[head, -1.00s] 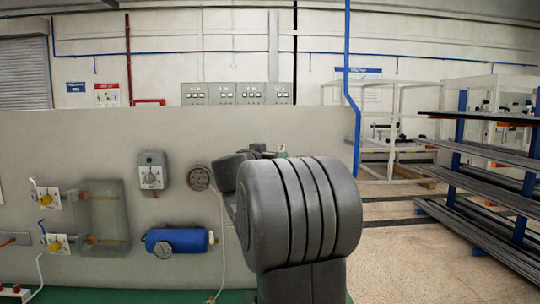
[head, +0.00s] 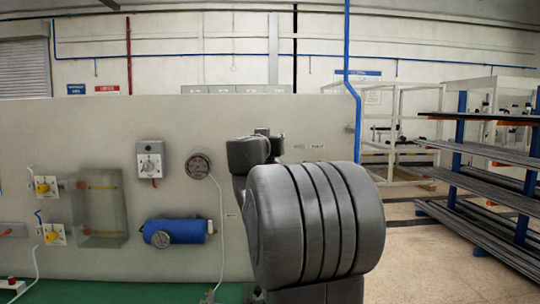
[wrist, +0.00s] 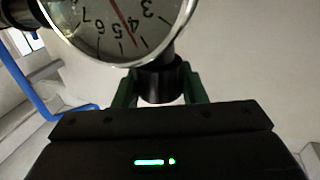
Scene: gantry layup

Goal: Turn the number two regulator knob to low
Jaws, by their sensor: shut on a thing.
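In the wrist view, a round pressure gauge (wrist: 112,22) with a white dial and a red needle fills the upper left, its numbers upside down. Below it is a black regulator knob (wrist: 160,78). The two dark green fingers of my gripper (wrist: 160,92) stand on either side of this knob and are shut on it. No number or low mark for this knob is readable, so I cannot tell its setting. In the head view my own arm hides the gripper and the knob.
The grey panel (head: 270,225) carries a box with a dial (head: 151,160), a round gauge (head: 198,166), a blue cylinder (head: 185,231) and yellow valve knobs (head: 42,187) to the left of my arm. A rack of dark bars (head: 490,205) stands at the right, with open floor before it.

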